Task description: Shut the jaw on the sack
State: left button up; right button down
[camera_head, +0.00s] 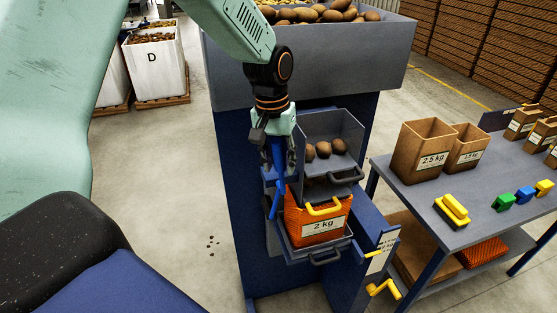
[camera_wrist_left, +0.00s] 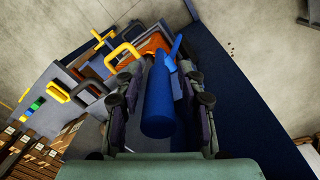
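The orange mesh sack (camera_head: 305,228) with a "2 kg" label sits under the grader's chute, and part of it shows in the wrist view (camera_wrist_left: 152,45). A yellow handle (camera_head: 325,209) is in front of its top. A blue lever (camera_head: 276,197) stands left of the sack, its thick grip (camera_wrist_left: 160,100) toward my palm. My left gripper (camera_head: 278,165) points down with its fingers on either side of this grip. I cannot tell whether they press on it. The jaw itself is not clearly visible. My right gripper is not in view.
A grey hopper (camera_head: 320,62) of potatoes is above, and several potatoes lie in the chute (camera_head: 345,125). At right, a table (camera_head: 405,190) holds cartons and coloured blocks. A yellow crank (camera_head: 383,288) sticks out at lower right.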

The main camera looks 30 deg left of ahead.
pick_arm(q)
jog(key=shift+s+a, duration=0.15)
jog(key=c, duration=0.3)
jog(key=shift+w+d, duration=0.25)
jog(key=c, duration=0.3)
grip_shut()
jog(key=shift+s+a, duration=0.1)
